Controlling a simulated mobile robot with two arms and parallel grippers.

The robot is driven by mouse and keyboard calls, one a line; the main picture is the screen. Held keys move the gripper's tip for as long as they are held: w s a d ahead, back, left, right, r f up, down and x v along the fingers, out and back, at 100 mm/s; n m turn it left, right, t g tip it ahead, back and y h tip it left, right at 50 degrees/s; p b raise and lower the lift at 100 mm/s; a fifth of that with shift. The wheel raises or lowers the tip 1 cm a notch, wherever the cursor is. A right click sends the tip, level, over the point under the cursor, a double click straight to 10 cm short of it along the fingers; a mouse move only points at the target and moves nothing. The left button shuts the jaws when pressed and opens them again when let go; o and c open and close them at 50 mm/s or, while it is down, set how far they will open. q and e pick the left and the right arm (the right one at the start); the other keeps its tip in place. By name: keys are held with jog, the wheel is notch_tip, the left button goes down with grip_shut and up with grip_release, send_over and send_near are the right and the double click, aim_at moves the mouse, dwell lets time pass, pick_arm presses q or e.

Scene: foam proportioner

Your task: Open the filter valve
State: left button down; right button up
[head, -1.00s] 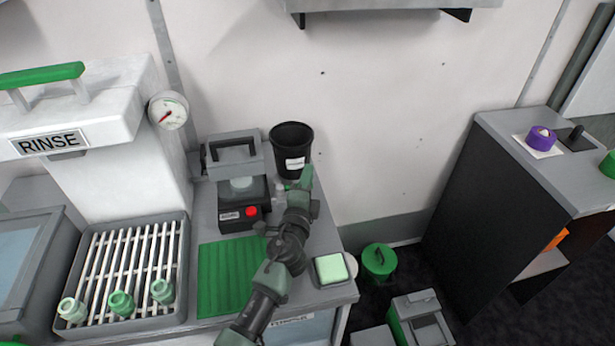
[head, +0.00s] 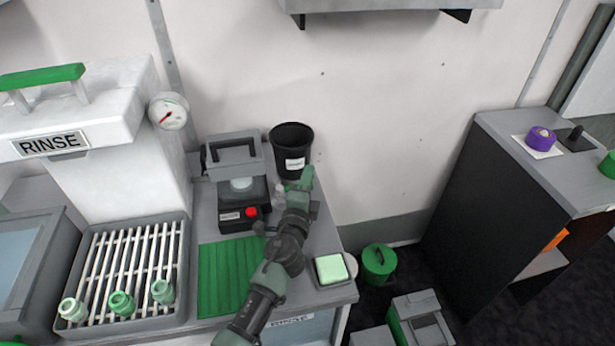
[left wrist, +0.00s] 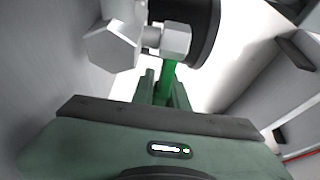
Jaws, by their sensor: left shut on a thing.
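In the left wrist view, a green lever (left wrist: 167,80) runs down from a dark round body (left wrist: 190,30) with pale metal hex fittings (left wrist: 118,45) beside it. It looks like the filter valve's handle. My left gripper (left wrist: 163,90) is shut on this lever, with a finger on each side. In the head view, my left gripper (head: 305,180) is at the back of the bench, just in front of the black bucket. The arm and gripper hide the valve there. My right gripper is in neither view.
The black bucket (head: 291,150) stands against the wall. A grey box with a red button (head: 251,211) and a green mat (head: 222,275) lie left of the arm. A light green block (head: 331,269) sits on the right bench corner. A rack (head: 140,265) holds green fittings.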

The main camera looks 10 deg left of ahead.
pick_arm(q)
jog(key=shift+s+d+f+m+h+p, duration=0.1)
jog(key=shift+s+d+m+h+p, duration=0.2)
jog(key=shift+m+h, duration=0.45)
jog(key=c, duration=1.4)
grip_release()
jog(key=shift+s+a, duration=0.2)
jog(key=shift+s, duration=1.1)
jog(key=shift+s+a, duration=0.15)
jog(key=shift+s, duration=1.2)
jog(key=shift+s+a, duration=0.2)
jog(key=shift+s, duration=1.1)
